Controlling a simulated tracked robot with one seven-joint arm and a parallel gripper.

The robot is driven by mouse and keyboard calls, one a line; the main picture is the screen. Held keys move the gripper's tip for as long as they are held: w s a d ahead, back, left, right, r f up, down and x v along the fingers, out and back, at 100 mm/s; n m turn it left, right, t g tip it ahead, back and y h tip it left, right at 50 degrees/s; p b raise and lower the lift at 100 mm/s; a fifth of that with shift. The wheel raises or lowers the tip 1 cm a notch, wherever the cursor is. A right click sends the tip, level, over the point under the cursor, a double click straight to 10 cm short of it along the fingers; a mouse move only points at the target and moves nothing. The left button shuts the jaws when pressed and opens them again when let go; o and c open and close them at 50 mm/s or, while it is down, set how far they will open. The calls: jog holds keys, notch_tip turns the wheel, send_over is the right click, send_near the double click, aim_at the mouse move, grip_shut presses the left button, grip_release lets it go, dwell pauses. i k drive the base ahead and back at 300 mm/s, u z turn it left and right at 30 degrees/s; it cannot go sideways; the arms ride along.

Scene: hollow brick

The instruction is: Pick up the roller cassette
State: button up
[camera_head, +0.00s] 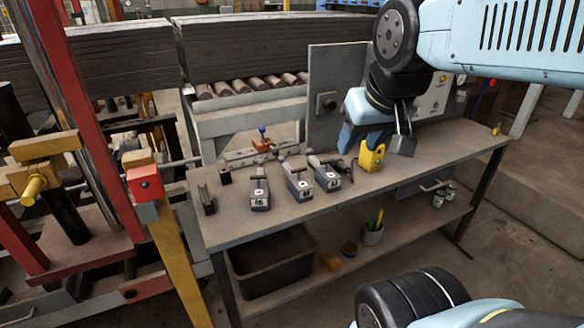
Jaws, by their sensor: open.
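Three dark grey blocks with white labels stand in a row on the workbench (235,228): a left one (259,190), a middle one (298,183) and a right one (327,174). They look like roller cassettes; I cannot read the labels or tell which is the task's one. My gripper (375,148) hangs over the right part of the bench, to the right of the three blocks and apart from them. Its jaws are open. A yellow block (371,156) shows below and between the fingers; I cannot tell whether they touch it.
A dark slotted piece (207,199) stands at the bench's left end. A grey upright panel (338,85) rises behind. A roller conveyor (250,84) runs behind the bench. The shelf below holds a black bin (272,262) and a pen cup (373,235). The bench front is clear.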

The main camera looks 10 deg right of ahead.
aim_at(302, 191)
jog(key=z, duration=0.25)
jog(key=i, duration=0.25)
jog(key=u, duration=0.75)
jog(key=k, duration=1.1)
jog(key=z, duration=0.7)
jog(key=i, duration=1.05)
jog(key=u, duration=0.05)
